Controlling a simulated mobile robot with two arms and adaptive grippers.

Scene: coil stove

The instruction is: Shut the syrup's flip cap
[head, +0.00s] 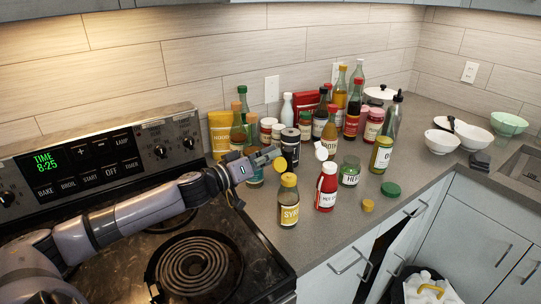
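The syrup bottle (289,210) stands upright on the counter near the stove's right edge. It has amber contents, a yellow label and a yellow cap. Its round yellow flip lid (280,166) stands raised above the cap, so the cap looks open. My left gripper (272,156) reaches in from the left over the stove, with its tips just above and behind the raised lid. I cannot tell whether they touch the lid. The fingers look close together, but their gap is unclear. My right gripper is not in view.
A red bottle (326,190) with a raised white lid stands right of the syrup, near a green-labelled jar (349,172). Several bottles and jars crowd behind. A yellow cap (368,206) and green lid (390,189) lie on the counter. White bowls (441,142) stand at right.

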